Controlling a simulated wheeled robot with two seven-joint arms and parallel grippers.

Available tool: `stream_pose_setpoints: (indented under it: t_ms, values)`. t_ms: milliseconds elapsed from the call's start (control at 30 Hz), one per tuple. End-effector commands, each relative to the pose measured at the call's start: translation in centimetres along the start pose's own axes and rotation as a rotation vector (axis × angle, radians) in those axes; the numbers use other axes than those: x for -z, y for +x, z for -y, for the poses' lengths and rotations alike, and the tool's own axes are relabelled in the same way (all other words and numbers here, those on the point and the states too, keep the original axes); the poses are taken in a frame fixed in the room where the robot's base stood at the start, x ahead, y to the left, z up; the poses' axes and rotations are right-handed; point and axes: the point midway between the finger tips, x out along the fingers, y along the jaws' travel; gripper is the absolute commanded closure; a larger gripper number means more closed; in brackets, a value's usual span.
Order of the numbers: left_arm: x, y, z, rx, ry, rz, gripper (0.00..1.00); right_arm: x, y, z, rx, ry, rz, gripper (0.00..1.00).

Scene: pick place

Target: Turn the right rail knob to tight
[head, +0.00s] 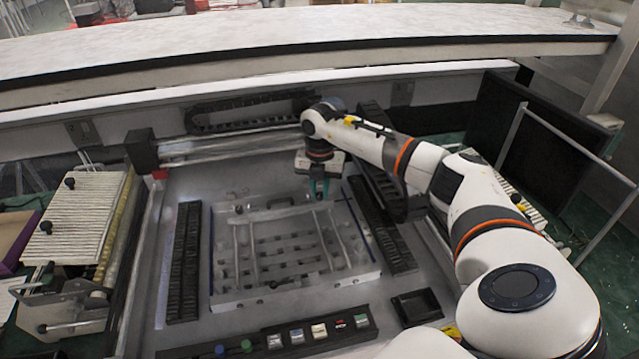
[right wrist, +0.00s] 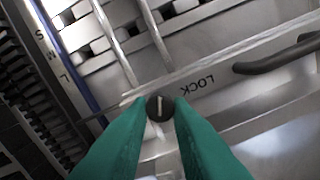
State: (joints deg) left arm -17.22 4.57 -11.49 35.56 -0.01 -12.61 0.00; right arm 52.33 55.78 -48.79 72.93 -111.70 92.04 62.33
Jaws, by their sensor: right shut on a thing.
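In the right wrist view a small dark round knob (right wrist: 160,107) with a pale line on its face sits between the tips of my right gripper (right wrist: 161,115). The green fingers touch it from both sides and are shut on it. The line on the knob points nearly straight up in that view. The word LOCK is printed on the metal plate beside it. In the head view my right gripper (head: 319,188) is at the far edge of the metal fixture plate (head: 225,290), and the knob is hidden there. My left gripper is not in view.
A black curved handle (right wrist: 275,58) is right of the knob in the right wrist view. Black ribbed strips (head: 183,260) flank the fixture. A button panel (head: 290,338) and a black tray (head: 418,306) are at the front. A slatted panel (head: 80,215) stands left.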

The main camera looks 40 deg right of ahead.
Motion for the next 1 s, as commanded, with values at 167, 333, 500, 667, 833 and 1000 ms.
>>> stream_pose_setpoints:
  t_ms: [167,333,500,667,833,1000]
  values:
    - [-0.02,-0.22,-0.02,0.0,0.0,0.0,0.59,0.19,-0.28,0.03,0.005,0.067,-0.006,1.0]
    - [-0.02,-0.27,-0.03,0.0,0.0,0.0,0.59,0.2,-0.26,0.02,0.006,0.097,-0.006,1.0]
    - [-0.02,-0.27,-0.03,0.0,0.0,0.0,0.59,0.21,-0.26,0.02,0.006,0.106,-0.006,1.0]
    - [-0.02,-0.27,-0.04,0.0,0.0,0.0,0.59,0.21,-0.27,0.01,0.006,0.105,-0.006,1.0]
    - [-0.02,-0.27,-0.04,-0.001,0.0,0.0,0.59,0.21,-0.27,0.02,0.006,0.105,-0.006,0.72]
    - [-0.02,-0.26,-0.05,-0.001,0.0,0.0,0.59,0.12,-0.16,0.0,0.003,0.103,-0.004,0.6]
